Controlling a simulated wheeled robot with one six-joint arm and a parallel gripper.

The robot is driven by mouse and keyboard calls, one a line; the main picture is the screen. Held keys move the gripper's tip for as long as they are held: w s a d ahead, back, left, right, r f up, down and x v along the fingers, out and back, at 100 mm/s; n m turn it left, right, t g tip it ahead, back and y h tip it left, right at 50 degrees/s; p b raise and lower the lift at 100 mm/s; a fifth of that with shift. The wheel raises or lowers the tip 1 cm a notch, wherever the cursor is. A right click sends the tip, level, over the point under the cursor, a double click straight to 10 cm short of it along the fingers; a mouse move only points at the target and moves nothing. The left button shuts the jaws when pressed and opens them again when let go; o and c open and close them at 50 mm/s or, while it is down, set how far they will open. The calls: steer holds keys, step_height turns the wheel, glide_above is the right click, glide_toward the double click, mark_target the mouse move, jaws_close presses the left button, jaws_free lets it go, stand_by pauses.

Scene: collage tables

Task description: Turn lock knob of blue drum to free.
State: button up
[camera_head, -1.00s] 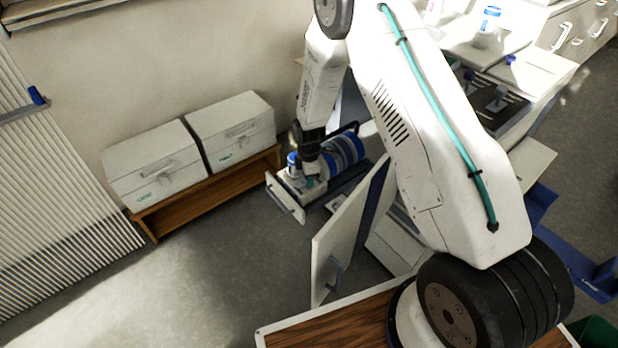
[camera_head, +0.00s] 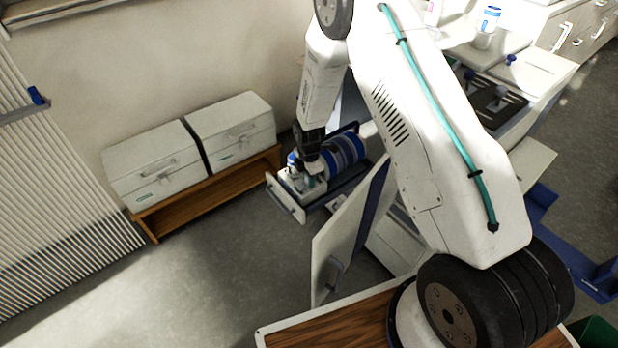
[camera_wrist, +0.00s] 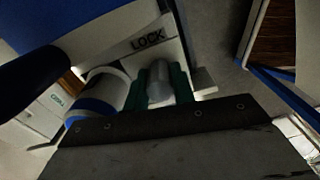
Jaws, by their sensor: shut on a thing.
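The blue drum (camera_head: 346,150) lies on its side in a pulled-out drawer, with white bands around it. Its blue side (camera_wrist: 60,18) fills the upper left of the wrist view. The lock knob (camera_wrist: 160,82) is a grey peg in front of a white plate marked LOCK (camera_wrist: 148,42). My gripper (camera_wrist: 162,90) has its green fingers on both sides of the knob and is shut on it. In the head view my gripper (camera_head: 311,178) is down at the drum's near end, where the arm hides the knob.
A white jar with a blue band (camera_wrist: 100,93) stands close beside my gripper. The drawer front (camera_head: 285,197) faces the open floor. An open cabinet door (camera_head: 345,235) stands nearby. Two white boxes (camera_head: 150,165) sit on a low wooden bench (camera_head: 205,192).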

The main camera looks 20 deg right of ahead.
steer(key=o, duration=1)
steer(key=shift+r, duration=0.15)
step_height(320, 180, up, 8)
steer(key=shift+f, duration=0.2)
